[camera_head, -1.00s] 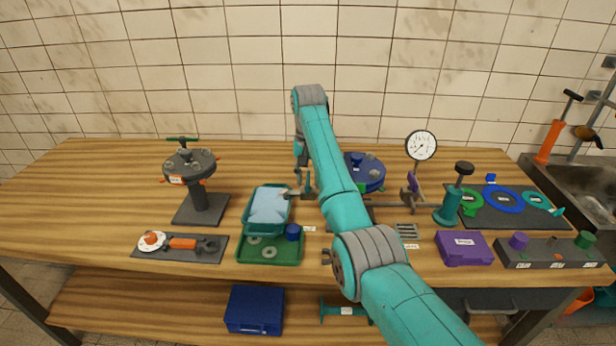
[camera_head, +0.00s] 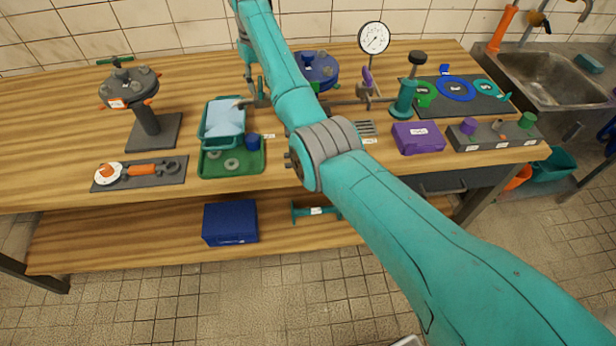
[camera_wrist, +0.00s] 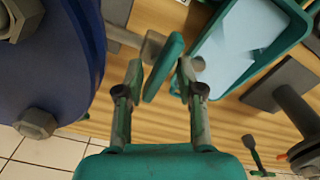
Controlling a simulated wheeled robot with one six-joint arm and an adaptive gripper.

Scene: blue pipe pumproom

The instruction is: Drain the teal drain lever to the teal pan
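The teal drain lever (camera_wrist: 161,70) is a flat paddle in the wrist view, by the end of a grey pipe and valve (camera_wrist: 152,44). My gripper (camera_wrist: 159,73) is open, with one finger on each side of the lever and a visible gap to each. The teal pan (camera_wrist: 278,52) lies right beside the lever and holds a pale blue, flat surface. In the head view the teal pan (camera_head: 222,143) sits at the bench's middle left, partly over a green tray. The lever is hard to make out there, near the arm's end.
A blue round pump body (camera_head: 320,72) stands close by, right of the arm. A dark flanged stand (camera_head: 145,122) is at left. A pressure gauge (camera_head: 374,38), purple box (camera_head: 418,137) and green tray (camera_head: 231,166) are also on the bench.

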